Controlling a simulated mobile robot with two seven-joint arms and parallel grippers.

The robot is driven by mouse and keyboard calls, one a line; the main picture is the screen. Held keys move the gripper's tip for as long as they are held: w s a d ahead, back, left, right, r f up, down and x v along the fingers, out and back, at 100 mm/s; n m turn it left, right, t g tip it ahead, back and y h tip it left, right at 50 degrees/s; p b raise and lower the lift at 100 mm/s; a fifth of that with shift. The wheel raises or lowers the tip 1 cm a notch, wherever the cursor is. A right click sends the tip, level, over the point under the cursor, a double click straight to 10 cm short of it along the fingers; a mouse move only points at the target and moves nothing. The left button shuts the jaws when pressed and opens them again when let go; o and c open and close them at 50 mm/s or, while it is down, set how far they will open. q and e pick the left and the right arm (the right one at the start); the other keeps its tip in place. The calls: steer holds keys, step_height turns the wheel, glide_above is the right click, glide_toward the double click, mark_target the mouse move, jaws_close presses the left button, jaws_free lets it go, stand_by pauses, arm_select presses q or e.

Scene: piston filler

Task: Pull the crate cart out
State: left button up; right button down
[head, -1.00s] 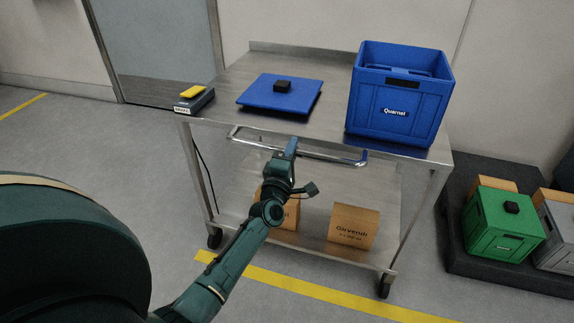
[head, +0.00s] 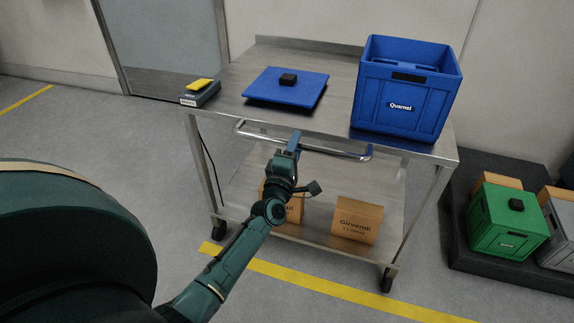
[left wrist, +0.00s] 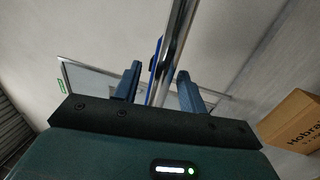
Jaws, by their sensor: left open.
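The crate cart (head: 340,90) is a steel two-shelf trolley with a chrome push bar (head: 335,153) along its near side. On its top stand a blue crate (head: 400,120) at the right and a flat blue lid (head: 262,90) with a black block on it. My left gripper (head: 294,142) is at the middle of the bar, open. In the left wrist view the bar (left wrist: 176,45) runs between the two spread fingers of the gripper (left wrist: 159,82). Whether a finger touches it, I cannot tell. My right gripper is not in view.
A small device with a yellow top (head: 201,92) sits at the cart's left corner. Cardboard boxes (head: 357,220) stand on the lower shelf. A dark platform (head: 460,235) with a green crate (head: 506,225) is close on the right. The floor before the cart is clear, with a yellow line.

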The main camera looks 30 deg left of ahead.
arm_select(q)
steer(key=p+v, duration=0.1)
steer(key=v, duration=1)
steer(key=shift+s, duration=0.2)
